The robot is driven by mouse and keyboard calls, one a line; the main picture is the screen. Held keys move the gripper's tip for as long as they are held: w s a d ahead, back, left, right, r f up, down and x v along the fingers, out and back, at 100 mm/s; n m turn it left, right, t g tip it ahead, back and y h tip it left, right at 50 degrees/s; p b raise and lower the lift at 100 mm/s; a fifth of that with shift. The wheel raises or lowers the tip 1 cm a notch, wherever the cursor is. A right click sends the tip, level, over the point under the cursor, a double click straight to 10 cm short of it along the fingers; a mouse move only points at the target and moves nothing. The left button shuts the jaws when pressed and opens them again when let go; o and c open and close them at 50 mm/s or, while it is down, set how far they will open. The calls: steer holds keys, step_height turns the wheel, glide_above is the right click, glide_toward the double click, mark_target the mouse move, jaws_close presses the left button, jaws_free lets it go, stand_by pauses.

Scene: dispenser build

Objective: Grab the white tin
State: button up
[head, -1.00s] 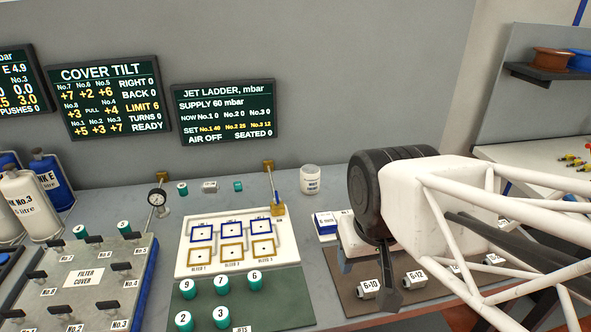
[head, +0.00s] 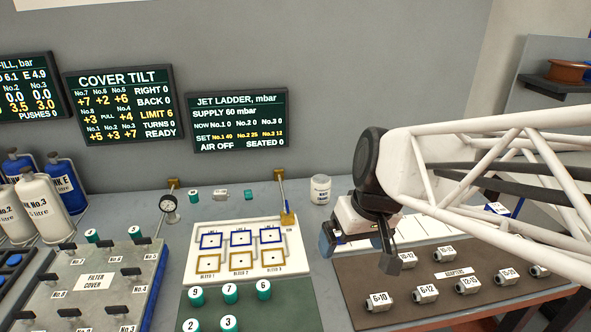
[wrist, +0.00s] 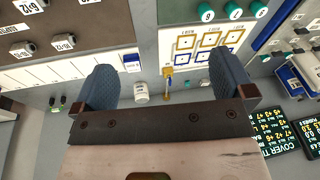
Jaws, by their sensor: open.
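The white tin (head: 320,190) stands upright on the grey bench near the wall, with small print on its front. It is right of the brass post at the back of the bleed panel. My gripper (head: 357,247) is open and empty, above the bench, in front of the tin and a little to its right in the head view. In the wrist view the tin (wrist: 141,91) shows between the two blue-grey fingers (wrist: 165,84), nearer the left one and apart from both. Its lower outline is close to the gripper's dark crossbar there.
The bleed panel (head: 203,238) with its brass post (head: 288,215) lies left of my gripper. A brown adapter board (head: 445,297) lies below and right. The bench right around the tin is clear.

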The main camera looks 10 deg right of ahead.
steer(key=w+f+n+y, duration=0.2)
steer(key=w+n+y, duration=0.1)
steer(key=w, duration=1.1)
steer(key=n+t+y, duration=0.5)
steer(key=t+y, duration=0.1)
steer(key=t, duration=0.1)
glide_toward(327, 182)
steer(key=x, duration=0.5)
steer(key=shift+w+r, duration=0.15)
steer(key=shift+r, duration=0.05)
steer(key=shift+a, duration=0.1)
steer(key=shift+x, duration=1.2)
steer(key=shift+f, duration=0.15)
steer(key=shift+f+x, duration=0.2)
steer(key=shift+x, duration=2.3)
steer(key=shift+w, duration=0.1)
